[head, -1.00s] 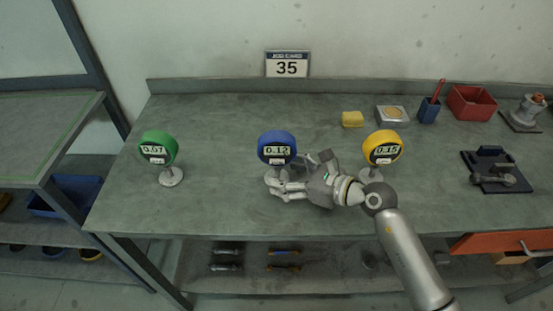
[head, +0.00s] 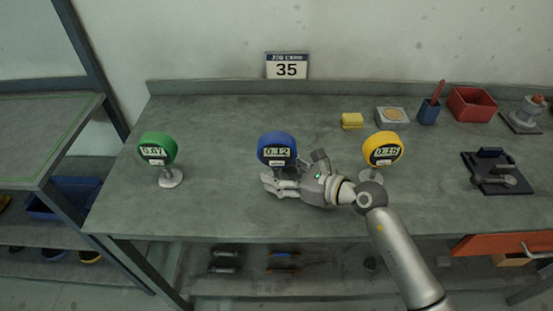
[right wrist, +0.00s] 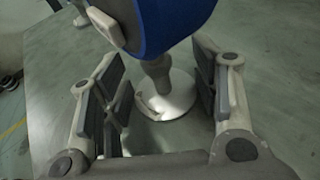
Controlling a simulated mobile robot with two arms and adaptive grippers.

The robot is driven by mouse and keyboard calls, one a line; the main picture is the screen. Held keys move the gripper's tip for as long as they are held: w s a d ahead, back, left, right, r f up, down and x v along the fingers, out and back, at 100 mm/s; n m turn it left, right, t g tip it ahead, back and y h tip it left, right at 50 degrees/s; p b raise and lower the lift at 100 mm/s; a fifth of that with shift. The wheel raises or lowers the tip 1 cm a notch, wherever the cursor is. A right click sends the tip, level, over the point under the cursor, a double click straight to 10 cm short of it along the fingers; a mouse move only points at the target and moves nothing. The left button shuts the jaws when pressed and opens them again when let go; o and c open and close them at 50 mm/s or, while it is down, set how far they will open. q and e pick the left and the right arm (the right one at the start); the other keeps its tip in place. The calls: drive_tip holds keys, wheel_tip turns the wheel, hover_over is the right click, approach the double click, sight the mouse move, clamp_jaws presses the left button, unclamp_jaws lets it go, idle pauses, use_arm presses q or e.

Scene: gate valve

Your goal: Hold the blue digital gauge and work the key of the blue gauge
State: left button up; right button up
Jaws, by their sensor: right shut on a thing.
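The blue digital gauge (head: 277,147) stands upright on its stem near the middle of the bench and reads 0.12. In the right wrist view its blue body (right wrist: 165,22) fills the top, with the stem and round pale base (right wrist: 175,103) below. My right gripper (head: 272,186) comes in from the right, low at the blue gauge's stem. The gripper partly hides the gauge's lower part in the head view. The gauge's key cannot be made out clearly. My left gripper is not in view.
A green gauge (head: 157,147) stands to the left and a yellow gauge (head: 383,148) to the right, close to my right arm. A yellow block (head: 352,120), a grey box (head: 392,115), a blue cup (head: 428,112) and a red bin (head: 472,103) are farther back.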

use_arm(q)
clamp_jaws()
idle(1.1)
